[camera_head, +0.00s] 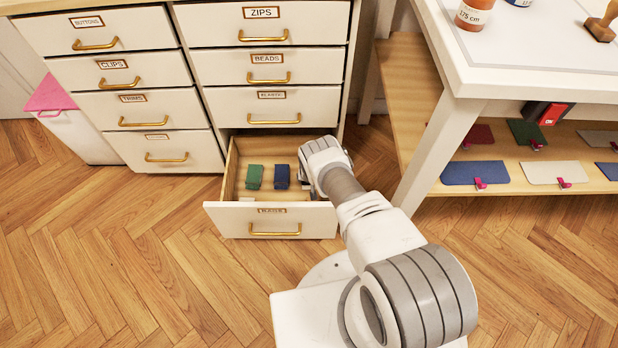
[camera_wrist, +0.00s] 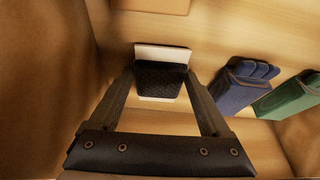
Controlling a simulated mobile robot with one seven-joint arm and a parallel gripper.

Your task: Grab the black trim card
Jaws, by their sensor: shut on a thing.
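The black trim card (camera_wrist: 160,80) is in the wrist view, a white card with black textured trim wound on it. My gripper (camera_wrist: 161,82) has one finger on each side of the card and is shut on it, inside the open drawer. In the head view my arm hides the card and the fingers at the drawer's right side. A blue trim card (camera_head: 281,176) and a green trim card (camera_head: 254,176) lie to the left in the drawer. They also show at the right of the wrist view, blue (camera_wrist: 243,84) nearer the gripper than green (camera_wrist: 292,97).
The open bottom drawer (camera_head: 228,219) juts out from a white cabinet (camera_head: 187,97) with closed labelled drawers. A white table (camera_head: 461,87) with a lower shelf holding fabric pieces stands at the right. The wooden floor (camera_head: 120,265) at the left is clear.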

